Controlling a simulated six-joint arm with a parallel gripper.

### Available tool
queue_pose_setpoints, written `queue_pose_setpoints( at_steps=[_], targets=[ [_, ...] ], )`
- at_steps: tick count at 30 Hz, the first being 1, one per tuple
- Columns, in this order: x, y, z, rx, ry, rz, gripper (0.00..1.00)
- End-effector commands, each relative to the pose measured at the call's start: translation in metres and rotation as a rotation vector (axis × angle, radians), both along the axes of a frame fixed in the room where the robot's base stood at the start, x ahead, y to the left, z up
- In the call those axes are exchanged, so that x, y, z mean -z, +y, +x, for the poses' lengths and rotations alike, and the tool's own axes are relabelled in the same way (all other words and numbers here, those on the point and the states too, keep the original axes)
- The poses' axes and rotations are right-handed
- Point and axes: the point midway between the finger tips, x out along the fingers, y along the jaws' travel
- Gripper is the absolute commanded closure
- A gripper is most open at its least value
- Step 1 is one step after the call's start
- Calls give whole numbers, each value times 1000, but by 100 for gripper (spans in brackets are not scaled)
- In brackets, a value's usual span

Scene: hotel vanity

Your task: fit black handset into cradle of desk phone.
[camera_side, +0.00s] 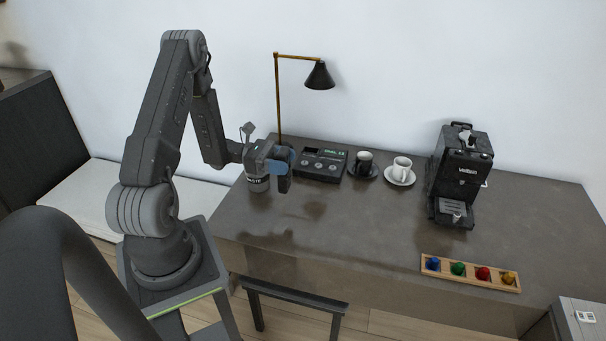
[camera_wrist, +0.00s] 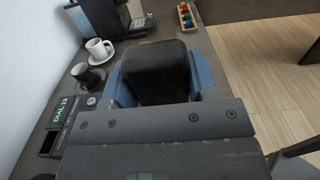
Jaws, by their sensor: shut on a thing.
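The desk phone (camera_side: 320,164) is a dark box with a lit green display, lying on the vanity near the wall. In the wrist view, part of the phone (camera_wrist: 60,128) shows at the left edge, with a dark recess. My gripper (camera_side: 282,160) has blue fingers and is shut on the black handset (camera_side: 284,184), which hangs down in front and to the left of the phone, apart from it. In the wrist view the handset (camera_wrist: 154,62) sits between the two blue fingers, and its lower end is hidden by my gripper (camera_wrist: 160,88).
A can marked WASTE (camera_side: 258,184) stands close beside my gripper. A brass lamp (camera_side: 277,100) rises behind. A black cup (camera_side: 365,160) and white cup (camera_side: 402,168) stand right of the phone, then a coffee machine (camera_side: 462,172). A capsule tray (camera_side: 440,270) lies in front. The middle is clear.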

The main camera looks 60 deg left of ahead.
Motion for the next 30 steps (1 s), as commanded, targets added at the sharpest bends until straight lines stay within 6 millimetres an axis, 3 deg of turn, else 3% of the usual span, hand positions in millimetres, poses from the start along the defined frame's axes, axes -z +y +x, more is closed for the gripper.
queue_pose_setpoints(
  at_steps=[4, 8, 11, 19, 24, 30],
  targets=[
    [-10, 11, -12, -1, -1, 1, 80],
    [-15, 5, -7, 12, -1, -1, 80],
    [-17, -14, 9, 30, -5, -4, 80],
    [-22, -105, 63, 84, -8, -7, 81],
    [-23, -153, 79, 106, -5, -3, 81],
    [-23, -181, 84, 113, -1, -2, 80]
  ],
)
